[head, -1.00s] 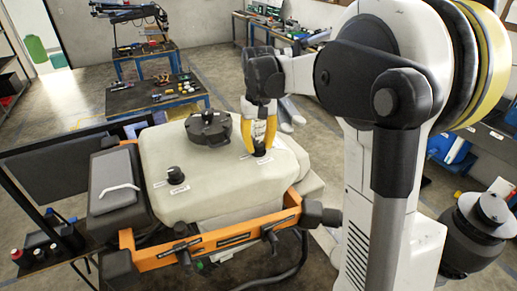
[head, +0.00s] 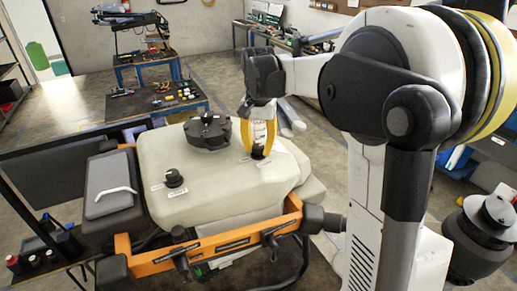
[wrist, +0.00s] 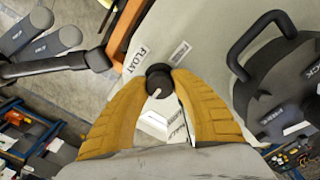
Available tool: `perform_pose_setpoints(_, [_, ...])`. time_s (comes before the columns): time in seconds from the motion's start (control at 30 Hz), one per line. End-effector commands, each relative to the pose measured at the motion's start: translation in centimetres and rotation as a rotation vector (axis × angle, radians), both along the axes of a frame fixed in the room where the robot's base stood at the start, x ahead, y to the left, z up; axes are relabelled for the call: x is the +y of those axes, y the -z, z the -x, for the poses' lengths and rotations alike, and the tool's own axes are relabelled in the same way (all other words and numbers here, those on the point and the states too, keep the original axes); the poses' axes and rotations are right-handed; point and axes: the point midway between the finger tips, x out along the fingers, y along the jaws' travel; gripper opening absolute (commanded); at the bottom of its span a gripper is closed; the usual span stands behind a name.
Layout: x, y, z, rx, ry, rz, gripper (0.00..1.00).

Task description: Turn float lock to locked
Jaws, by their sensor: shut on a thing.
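The float lock is a small black knob (wrist: 158,78) on the pale tank (head: 215,195). In the head view the knob (head: 258,153) sits near the tank's right end. My gripper (wrist: 160,74) comes down from above, with its yellow fingertips closed on the two sides of the knob. It also shows in the head view (head: 258,149). A white mark on the knob faces the bottom of the wrist view. A label reading FLOAT (wrist: 135,60) is beside the knob. Another label (wrist: 179,53) is too small to read.
A large black cap with a handle (wrist: 285,70) is close to my gripper; the cap (head: 208,131) is on top of the tank. A second black knob (head: 174,178) is at the tank's left. An orange frame (head: 210,246) runs along the front. A blue workbench (head: 160,105) stands behind.

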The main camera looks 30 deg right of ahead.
Motion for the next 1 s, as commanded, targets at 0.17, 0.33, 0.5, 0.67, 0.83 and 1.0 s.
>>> perform_pose_setpoints(0.17, [0.0,0.0,0.0,0.000,0.006,0.000,0.00])
perform_pose_setpoints(0.33, [0.0,0.0,0.0,0.000,0.005,0.000,0.00])
perform_pose_setpoints(0.5, [0.0,0.0,0.0,0.000,0.004,0.000,0.53])
perform_pose_setpoints(0.67, [0.0,0.0,0.0,0.000,0.004,0.000,0.53])
perform_pose_setpoints(0.83, [0.0,-0.3,0.0,0.000,0.004,0.000,0.53])
perform_pose_setpoints(1.0, [0.0,-2.8,0.0,0.000,0.004,0.000,0.53])
